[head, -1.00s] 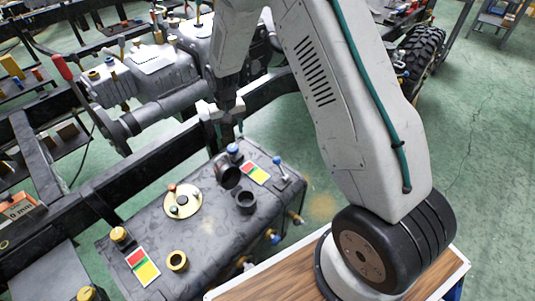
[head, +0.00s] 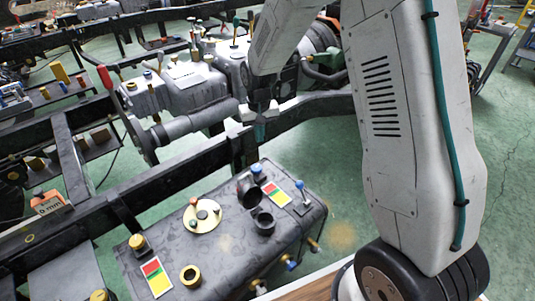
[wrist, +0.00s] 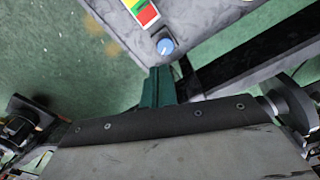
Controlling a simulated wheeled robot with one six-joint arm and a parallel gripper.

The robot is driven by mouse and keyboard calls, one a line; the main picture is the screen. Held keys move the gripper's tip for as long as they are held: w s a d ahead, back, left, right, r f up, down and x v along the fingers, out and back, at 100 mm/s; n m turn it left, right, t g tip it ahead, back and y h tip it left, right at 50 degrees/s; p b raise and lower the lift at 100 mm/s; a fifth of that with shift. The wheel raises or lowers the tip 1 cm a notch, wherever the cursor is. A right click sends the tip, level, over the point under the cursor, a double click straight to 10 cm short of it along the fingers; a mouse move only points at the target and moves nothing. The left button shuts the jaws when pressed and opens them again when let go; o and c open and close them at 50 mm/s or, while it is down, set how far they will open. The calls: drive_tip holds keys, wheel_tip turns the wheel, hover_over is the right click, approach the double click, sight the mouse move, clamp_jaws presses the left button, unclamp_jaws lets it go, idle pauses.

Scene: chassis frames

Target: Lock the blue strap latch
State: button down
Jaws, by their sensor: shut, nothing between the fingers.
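A dark grey tank (head: 225,245) carries several coloured fittings. A blue knob (head: 257,169) sits at its far edge, beside a red, yellow and green label; a blue knob near such a label also shows in the wrist view (wrist: 165,46). A blue-topped lever (head: 300,185) stands upright near the tank's right end. I cannot tell which blue part is the strap latch. My gripper (head: 261,133) hangs above the far edge, apart from the blue knob. In the wrist view its teal fingers (wrist: 158,88) are together and empty, just below the knob in the picture.
A black chassis rail (head: 180,166) runs behind the tank. A grey gearbox (head: 185,90) with a red-handled lever (head: 105,77) lies beyond it. Black necks (head: 264,222) and yellow caps (head: 137,242) rise from the tank top. Green floor (head: 345,190) is open to the right.

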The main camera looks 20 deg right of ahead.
drive_tip(key=s+d+r, duration=0.2)
drive_tip(key=s+r, duration=1.2)
drive_tip(key=r, duration=0.4)
drive_tip(key=s+r, duration=0.2)
drive_tip(key=s, duration=0.8)
drive_tip(key=s+r+n+t, duration=0.1)
drive_tip(key=s+r, duration=0.2)
drive_tip(key=s, duration=0.8)
drive_tip(key=shift+s+d+r, duration=0.15)
drive_tip(key=shift+s+d, duration=0.05)
drive_tip(key=shift+d, duration=0.2)
